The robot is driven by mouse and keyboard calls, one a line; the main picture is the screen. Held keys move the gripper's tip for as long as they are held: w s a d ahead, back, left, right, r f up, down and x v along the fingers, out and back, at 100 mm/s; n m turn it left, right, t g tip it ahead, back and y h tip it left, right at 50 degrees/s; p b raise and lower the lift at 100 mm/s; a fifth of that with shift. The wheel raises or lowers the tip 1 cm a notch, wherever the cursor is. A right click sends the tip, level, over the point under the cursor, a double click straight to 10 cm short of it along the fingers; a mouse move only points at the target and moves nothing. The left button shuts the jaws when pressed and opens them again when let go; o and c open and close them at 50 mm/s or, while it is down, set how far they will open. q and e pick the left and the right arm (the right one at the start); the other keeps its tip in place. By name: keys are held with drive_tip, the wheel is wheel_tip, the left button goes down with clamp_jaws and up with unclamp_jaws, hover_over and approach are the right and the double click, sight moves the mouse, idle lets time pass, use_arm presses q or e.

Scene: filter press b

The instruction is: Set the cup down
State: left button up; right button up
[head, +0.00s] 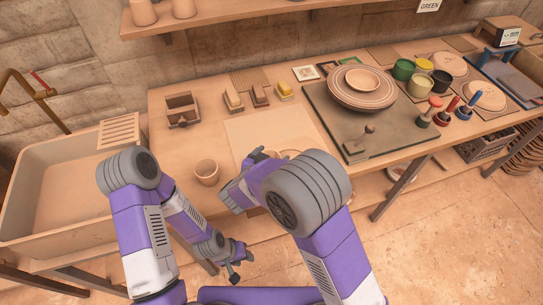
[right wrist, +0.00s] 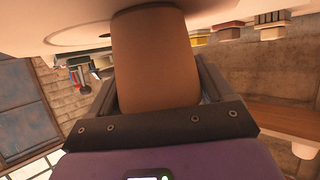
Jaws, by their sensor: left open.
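A brown clay cup (right wrist: 155,55) fills the middle of the right wrist view, between the fingers of my right gripper (right wrist: 155,85), which is shut on it. That view is upside down. The far end of this cup meets a pale round surface (right wrist: 75,30); I cannot tell if they touch. In the head view my right arm hides the held cup, and part of a pale disc (head: 290,153) shows behind the wrist. Another cup (head: 206,172) stands upright on the table, left of my right wrist. My left gripper (head: 233,268) is open and empty, low in front of the table.
A light square board (head: 255,130) lies on the table, behind my right wrist. A dark board (head: 345,135) with stacked round plates (head: 362,97) is to its right. A sink (head: 55,195) is at left.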

drive_tip(key=o, duration=0.3)
drive_tip(key=shift+r, duration=0.25)
drive_tip(key=p+v, duration=0.2)
drive_tip(key=v, duration=1)
drive_tip(key=shift+p, duration=0.35)
